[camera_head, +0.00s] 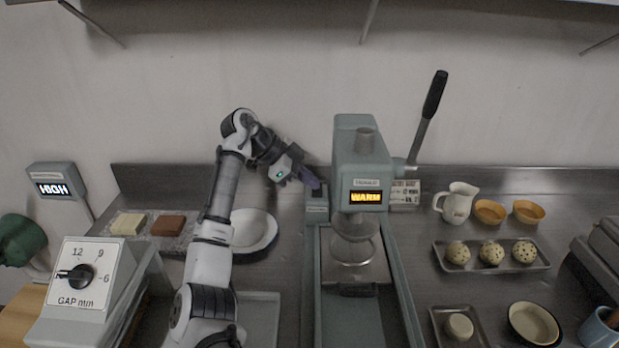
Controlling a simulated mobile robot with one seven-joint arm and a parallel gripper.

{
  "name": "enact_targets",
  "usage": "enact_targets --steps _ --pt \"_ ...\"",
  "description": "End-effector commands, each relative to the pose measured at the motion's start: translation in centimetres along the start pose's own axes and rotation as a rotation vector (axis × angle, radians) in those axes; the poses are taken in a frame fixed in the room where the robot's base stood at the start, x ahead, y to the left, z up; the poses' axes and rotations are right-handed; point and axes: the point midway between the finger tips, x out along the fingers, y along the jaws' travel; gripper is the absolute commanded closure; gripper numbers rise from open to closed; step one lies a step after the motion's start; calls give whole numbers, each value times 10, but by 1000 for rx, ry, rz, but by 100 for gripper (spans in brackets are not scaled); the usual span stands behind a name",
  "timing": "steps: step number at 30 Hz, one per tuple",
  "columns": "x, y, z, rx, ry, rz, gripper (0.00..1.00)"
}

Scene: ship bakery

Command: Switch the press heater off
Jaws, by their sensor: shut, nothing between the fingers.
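The press (357,150) is a grey-green machine in the middle of the counter, with a lit display (366,198) reading "WARM". Its long black-gripped lever (427,110) points up and to the right. A small grey-green box (316,205) stands at the press's left side; any switch on it is too small to make out. My gripper (312,180) is shut and empty, just above and touching or nearly touching the top of this box; I cannot tell which. My arm reaches in from the lower left.
A white plate (262,243) lies behind my arm. At right are a jug (457,205), orange bowls (489,211) and a tray (447,258) of speckled balls.

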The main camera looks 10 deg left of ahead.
Motion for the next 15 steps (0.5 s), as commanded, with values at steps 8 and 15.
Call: enact_targets --steps 8,15 --pt "1 5 1 -2 0 4 100" --pt "2 2 1 -3 0 3 100"
